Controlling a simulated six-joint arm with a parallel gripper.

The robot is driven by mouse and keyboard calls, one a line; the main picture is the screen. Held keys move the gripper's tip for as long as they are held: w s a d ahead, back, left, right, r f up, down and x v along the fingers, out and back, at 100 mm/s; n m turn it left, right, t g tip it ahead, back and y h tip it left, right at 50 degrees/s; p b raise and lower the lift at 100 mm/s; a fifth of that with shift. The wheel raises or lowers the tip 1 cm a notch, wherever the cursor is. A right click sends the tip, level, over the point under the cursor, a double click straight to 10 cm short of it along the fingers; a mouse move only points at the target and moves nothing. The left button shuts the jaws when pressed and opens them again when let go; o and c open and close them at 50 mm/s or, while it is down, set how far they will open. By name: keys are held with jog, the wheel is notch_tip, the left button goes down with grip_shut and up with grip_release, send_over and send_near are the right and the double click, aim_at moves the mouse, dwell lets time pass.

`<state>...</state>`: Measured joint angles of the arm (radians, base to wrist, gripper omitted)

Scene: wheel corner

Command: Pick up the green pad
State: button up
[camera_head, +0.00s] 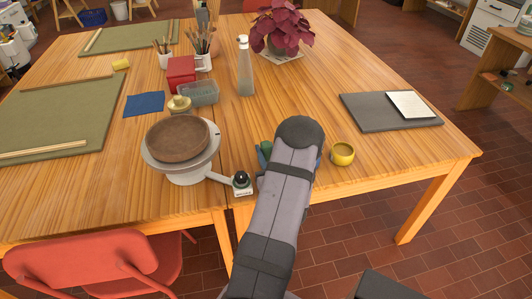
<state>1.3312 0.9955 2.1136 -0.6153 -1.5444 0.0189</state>
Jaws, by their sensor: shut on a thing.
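My arm reaches forward over the near table edge, and its rounded dark end covers my gripper, so the jaws do not show. A small green-teal patch (265,148) peeks out at the left side of the arm's end. I cannot tell whether it is the green pad or part of my wrist. A bit of blue shows on the right side of the arm's end. No other small green pad is clearly visible on the table.
A yellow bowl (342,154) is just right. Behind are a bottle (244,70) and a potted plant (283,28). A grey board (375,112) lies right.

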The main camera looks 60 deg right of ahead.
jog(key=shift+r, duration=4.7)
